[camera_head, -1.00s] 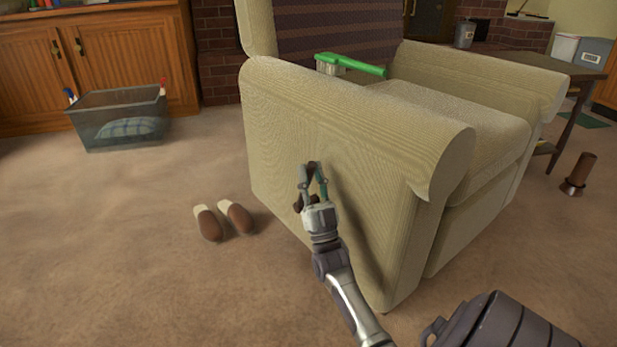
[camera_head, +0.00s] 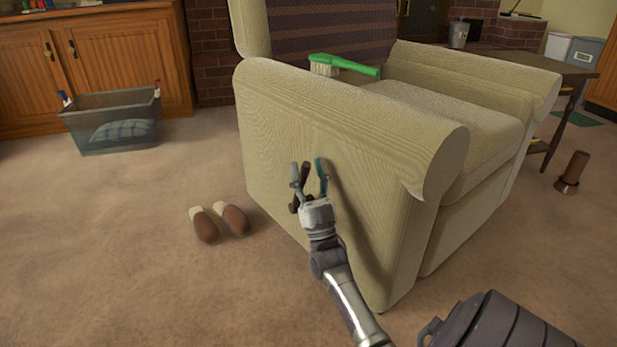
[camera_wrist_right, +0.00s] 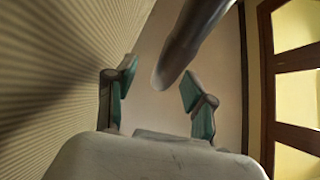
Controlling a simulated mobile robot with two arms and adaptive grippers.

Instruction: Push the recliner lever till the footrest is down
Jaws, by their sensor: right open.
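The beige recliner (camera_head: 335,135) stands in the middle with its near side towards me. Its dark brown lever (camera_head: 304,185) is on that side, partly hidden behind my right gripper (camera_head: 308,167). The right gripper is open, its fingers on either side of the lever in the head view. In the right wrist view, the lever's rounded dark end (camera_wrist_right: 180,65) lies between the two teal-padded fingers (camera_wrist_right: 157,85); whether either finger touches it I cannot tell. The recliner's front panel (camera_head: 478,215) hangs down below the seat cushion, and no raised footrest shows. My left gripper is out of view.
A clear bin (camera_head: 110,125) stands by the cabinet. A table (camera_head: 545,65) is behind on the right.

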